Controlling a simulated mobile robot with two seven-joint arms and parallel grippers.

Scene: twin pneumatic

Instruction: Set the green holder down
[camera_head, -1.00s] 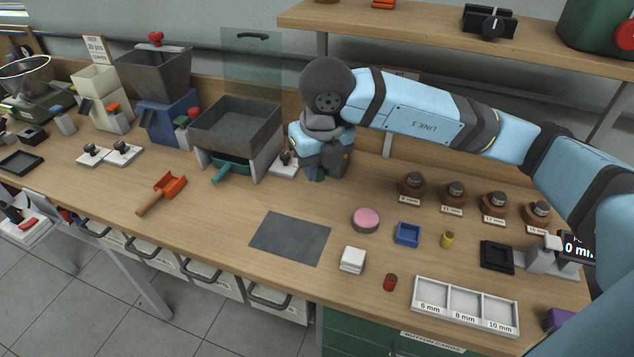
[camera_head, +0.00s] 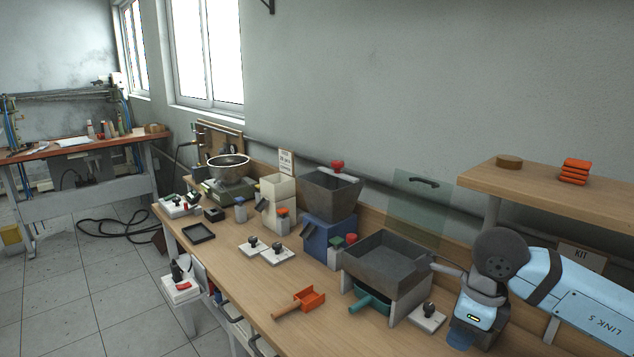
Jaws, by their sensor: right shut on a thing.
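My right gripper (camera_head: 462,336) points down at the lower right, just right of the grey bin on its stand. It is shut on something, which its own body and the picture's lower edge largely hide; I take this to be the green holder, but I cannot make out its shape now. Whether it touches the bench cannot be told. My left gripper is not in view.
The grey bin (camera_head: 388,258) stands left of my gripper, with a teal scoop (camera_head: 368,300) under it. A white plate with a black knob (camera_head: 428,316) lies between. An orange scoop (camera_head: 300,303) lies on the bench. A shelf (camera_head: 540,190) overhangs at right.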

